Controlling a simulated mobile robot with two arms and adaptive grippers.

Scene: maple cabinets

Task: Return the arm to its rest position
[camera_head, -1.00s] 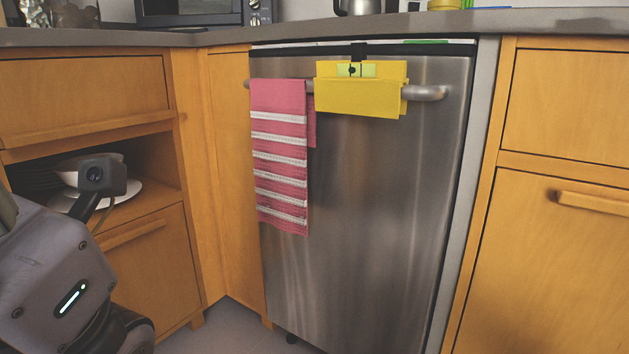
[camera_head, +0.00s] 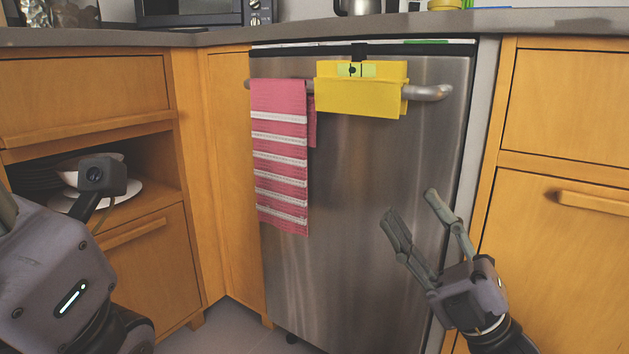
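My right gripper (camera_head: 412,212) is in the lower right of the head view, in front of the steel dishwasher door (camera_head: 345,200). Its two fingers are spread apart with nothing between them. My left arm fills the lower left corner; its gripper fingers do not show.
Wooden cabinets stand on both sides, the left one with dishes on an open shelf (camera_head: 150,200). The countertop (camera_head: 300,30) runs along the top.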

